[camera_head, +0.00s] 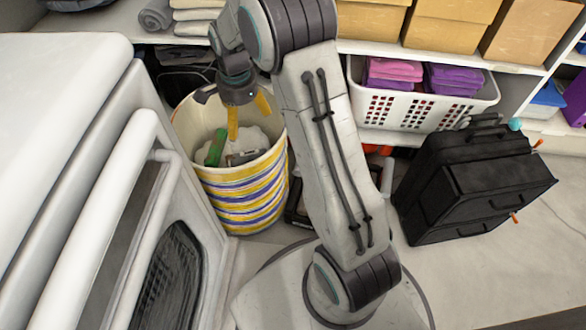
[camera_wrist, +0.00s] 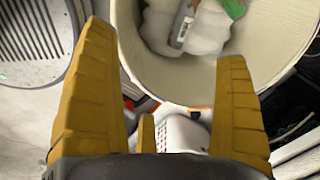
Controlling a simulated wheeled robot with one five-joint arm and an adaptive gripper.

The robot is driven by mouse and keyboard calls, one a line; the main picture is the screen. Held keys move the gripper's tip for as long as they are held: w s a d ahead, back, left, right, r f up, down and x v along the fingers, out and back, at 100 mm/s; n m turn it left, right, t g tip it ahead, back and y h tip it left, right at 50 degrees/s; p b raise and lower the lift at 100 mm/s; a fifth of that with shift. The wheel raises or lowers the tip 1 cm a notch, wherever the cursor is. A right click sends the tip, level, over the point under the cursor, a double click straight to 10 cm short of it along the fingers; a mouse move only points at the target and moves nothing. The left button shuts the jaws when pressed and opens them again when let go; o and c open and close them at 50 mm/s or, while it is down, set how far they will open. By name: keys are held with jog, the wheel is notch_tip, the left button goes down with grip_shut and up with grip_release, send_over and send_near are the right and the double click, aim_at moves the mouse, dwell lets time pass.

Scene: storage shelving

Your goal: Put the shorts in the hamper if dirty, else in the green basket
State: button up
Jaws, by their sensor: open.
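A tall round bin with yellow, blue and white stripes (camera_head: 245,200), which looks like the hamper, stands beside the white machine. Inside it are white crumpled stuff (camera_head: 256,138), a green item (camera_head: 216,147) and a grey item (camera_head: 243,158). I cannot tell whether any of these is the shorts. My gripper (camera_head: 248,112) is over the bin's mouth, its yellow fingers apart with nothing held between them. In the wrist view the open fingers (camera_wrist: 165,50) flank the bin's pale rim (camera_wrist: 152,76). I see no green basket.
A white front-loading machine (camera_head: 60,110) fills the left. A white basket with pink and purple cloths (camera_head: 425,118) sits on the shelf behind. A black case (camera_head: 465,185) stands at the right. Cardboard boxes (camera_head: 450,25) are above. The floor at front right is clear.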

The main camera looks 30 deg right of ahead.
jog(key=s+r+n+t, duration=0.1)
jog(key=s+r+n, duration=0.8)
jog(key=s, duration=0.4)
jog(key=s+r+n, duration=0.1)
jog(key=s+n, duration=0.4)
jog(key=s, duration=0.9)
jog(key=shift+a+r+n+t, duration=0.2)
jog(key=shift+r+n+t, duration=0.1)
jog(key=shift+n, duration=0.1)
jog(key=shift+r, duration=0.15)
